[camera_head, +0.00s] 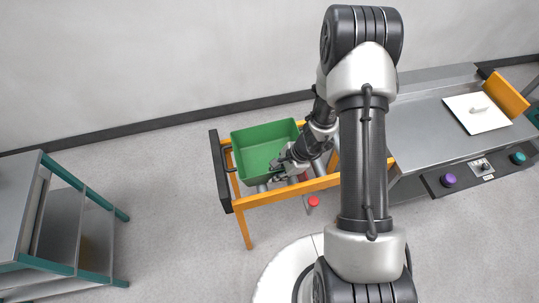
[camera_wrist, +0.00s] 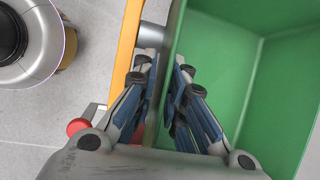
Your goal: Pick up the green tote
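The green tote (camera_head: 261,139) is an open, empty-looking box on the orange-framed end of the conveyor. In the wrist view, its green inside (camera_wrist: 240,62) fills the right side. My gripper (camera_head: 283,168) is at the tote's near wall, on its right part. In the wrist view, my gripper's fingers (camera_wrist: 165,82) straddle the tote's rim, one outside and one inside. They are drawn close together and look shut on the wall. The tote sits level; the head view shows no clear gap beneath it. Its near right corner is partly hidden by my gripper.
The orange frame (camera_head: 245,228) has a dark end bar (camera_head: 219,172) left of the tote. A red button (camera_head: 314,201) is at the frame's front. A metal machine with a white plate (camera_head: 476,113) stands right. A teal-edged shelf (camera_head: 60,225) stands left, with free floor between.

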